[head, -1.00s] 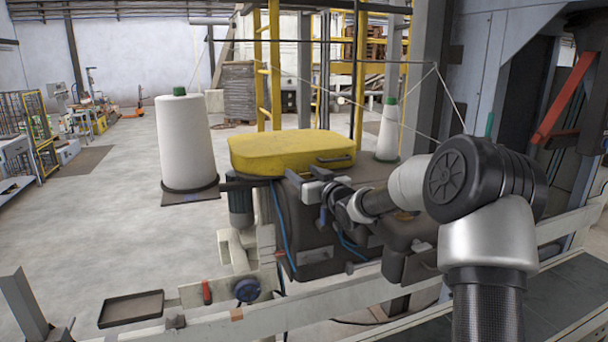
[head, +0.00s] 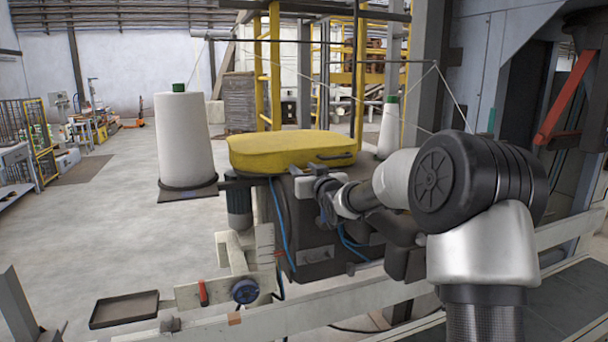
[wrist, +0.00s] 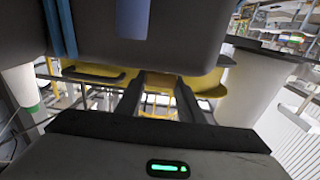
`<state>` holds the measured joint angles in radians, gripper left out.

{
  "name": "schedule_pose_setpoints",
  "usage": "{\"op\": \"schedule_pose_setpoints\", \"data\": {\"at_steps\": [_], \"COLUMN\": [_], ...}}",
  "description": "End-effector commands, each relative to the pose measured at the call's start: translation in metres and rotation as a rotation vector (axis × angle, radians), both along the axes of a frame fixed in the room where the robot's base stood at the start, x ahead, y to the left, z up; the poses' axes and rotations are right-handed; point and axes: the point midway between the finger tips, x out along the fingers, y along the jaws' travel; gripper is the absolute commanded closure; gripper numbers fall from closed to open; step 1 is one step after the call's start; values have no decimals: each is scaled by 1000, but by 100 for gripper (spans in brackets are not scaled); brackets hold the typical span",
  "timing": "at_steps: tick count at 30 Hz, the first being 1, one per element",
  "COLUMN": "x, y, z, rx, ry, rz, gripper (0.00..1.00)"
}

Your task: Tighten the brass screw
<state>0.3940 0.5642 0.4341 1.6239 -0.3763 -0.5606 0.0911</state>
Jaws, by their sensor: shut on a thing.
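The machine's dark grey sewing head (head: 314,253) has a yellow cover (head: 292,150) on top with a dark handle. My gripper (head: 322,190) is at its upper front face, just below the cover. In the wrist view, which is turned over, the two dark fingers (wrist: 160,92) are a little apart, with a tan-yellow piece between their tips. I take this piece to be the brass screw (wrist: 160,79); its outline blends with the yellow cover (wrist: 95,73) behind. In the head view my gripper and wrist hide the screw.
A large white thread cone (head: 184,138) stands left of the head, a smaller cone (head: 389,130) behind right. Blue tubes (head: 279,225) run down the head. A pale rail (head: 330,302) and a shallow dark tray (head: 124,309) lie in front. Open floor is at left.

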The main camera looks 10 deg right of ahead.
Motion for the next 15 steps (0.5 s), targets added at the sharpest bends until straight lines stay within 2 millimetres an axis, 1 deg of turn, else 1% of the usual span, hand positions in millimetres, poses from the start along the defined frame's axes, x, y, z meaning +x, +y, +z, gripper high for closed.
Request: {"op": "schedule_pose_setpoints", "data": {"at_steps": [1,2,3,5,15], "x": [0,0,0,0,-2], "y": [0,0,0,0,-1], "z": [0,0,0,0,0], "rx": [0,0,0,1,0], "ry": [0,0,0,0,0], "rz": [0,0,0,0,0], "gripper": [88,64,57,47,47]}}
